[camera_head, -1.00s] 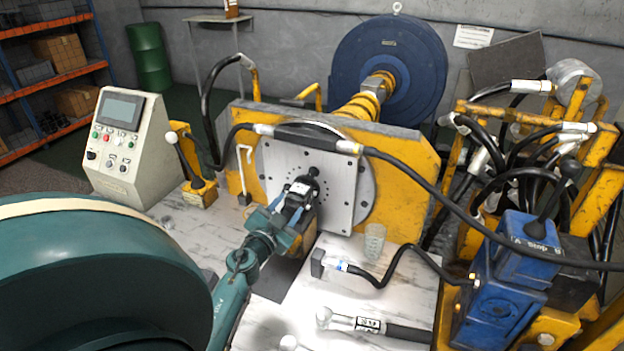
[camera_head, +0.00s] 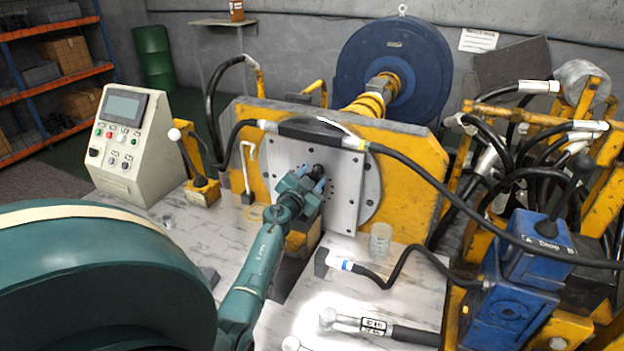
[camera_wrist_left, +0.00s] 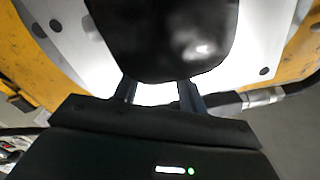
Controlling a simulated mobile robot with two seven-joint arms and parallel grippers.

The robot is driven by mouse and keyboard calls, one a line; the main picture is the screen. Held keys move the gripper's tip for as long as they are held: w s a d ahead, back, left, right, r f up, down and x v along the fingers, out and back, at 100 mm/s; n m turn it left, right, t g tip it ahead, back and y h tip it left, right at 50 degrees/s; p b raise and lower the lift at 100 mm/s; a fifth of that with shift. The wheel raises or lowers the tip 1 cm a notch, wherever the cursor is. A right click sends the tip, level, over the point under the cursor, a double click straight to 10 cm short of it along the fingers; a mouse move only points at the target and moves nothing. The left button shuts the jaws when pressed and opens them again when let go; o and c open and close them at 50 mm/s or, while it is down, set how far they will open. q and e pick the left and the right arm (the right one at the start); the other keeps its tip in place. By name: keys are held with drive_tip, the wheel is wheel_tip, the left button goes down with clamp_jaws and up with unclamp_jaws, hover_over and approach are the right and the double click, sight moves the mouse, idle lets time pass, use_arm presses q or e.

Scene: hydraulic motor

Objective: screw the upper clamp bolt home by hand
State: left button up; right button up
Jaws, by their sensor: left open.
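The grey steel plate (camera_head: 346,195) stands upright on the yellow frame, with a row of small holes in it. A black rounded part (camera_head: 318,169) sticks out in front of it; a large black rounded body also fills the upper middle of the left wrist view (camera_wrist_left: 162,38). My left gripper (camera_head: 319,184) is close in front of the plate at this part. Its two fingers (camera_wrist_left: 157,93) are apart, on either side below the black body. I cannot tell whether they touch it. I cannot make out the upper clamp bolt. My right gripper is not in view.
A black hose (camera_head: 410,162) arches across the plate's top towards the blue valve block (camera_head: 505,285) at right. A control console (camera_head: 128,145) stands left.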

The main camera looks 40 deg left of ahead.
use_arm(q)
drive_tip(key=shift+c, duration=0.4)
drive_tip(key=c, duration=0.4)
clamp_jaws()
